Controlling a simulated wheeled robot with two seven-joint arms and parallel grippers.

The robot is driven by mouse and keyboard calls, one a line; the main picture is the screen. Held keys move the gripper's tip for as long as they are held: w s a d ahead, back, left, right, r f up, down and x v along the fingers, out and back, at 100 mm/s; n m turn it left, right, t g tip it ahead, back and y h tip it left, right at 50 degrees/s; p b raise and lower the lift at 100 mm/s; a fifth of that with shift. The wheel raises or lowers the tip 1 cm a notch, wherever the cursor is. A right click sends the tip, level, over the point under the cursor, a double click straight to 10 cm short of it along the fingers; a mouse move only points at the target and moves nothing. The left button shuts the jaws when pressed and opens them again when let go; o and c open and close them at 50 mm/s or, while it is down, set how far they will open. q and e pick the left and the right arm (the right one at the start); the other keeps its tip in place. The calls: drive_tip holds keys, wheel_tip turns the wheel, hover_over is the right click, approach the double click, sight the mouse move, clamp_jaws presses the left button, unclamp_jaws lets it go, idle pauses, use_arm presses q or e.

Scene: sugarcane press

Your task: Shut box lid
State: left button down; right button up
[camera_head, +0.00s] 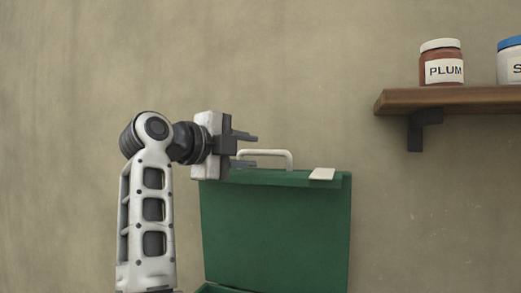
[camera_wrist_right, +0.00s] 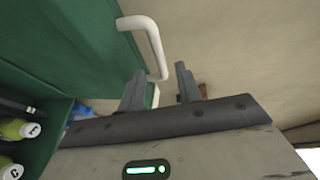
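The green box's lid (camera_head: 275,235) stands open and upright against the wall side in the head view. A white handle (camera_head: 268,153) and a pale latch tab (camera_head: 322,174) are on its top edge. My right gripper (camera_head: 251,150) is open, its fingers pointing right at the handle's left end. In the right wrist view, the handle (camera_wrist_right: 147,30) curves down toward the gap between the open fingers (camera_wrist_right: 160,87); I cannot tell whether they touch it. The box body (camera_wrist_right: 40,140) shows at the left there. My left gripper is not in view.
A wooden shelf (camera_head: 450,99) at the right holds a plum jar (camera_head: 441,65) and a blue-lidded jar (camera_head: 511,62). Bare wall lies between lid and shelf.

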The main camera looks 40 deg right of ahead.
sight(263, 153)
drive_tip(key=shift+w+d+f, duration=0.15)
drive_tip(key=shift+d, duration=1)
drive_tip(key=shift+w+d+f, duration=0.1)
drive_tip(key=shift+d+f, duration=0.05)
drive_tip(key=shift+d, duration=0.95)
clamp_jaws()
drive_tip(key=shift+a+f, duration=0.1)
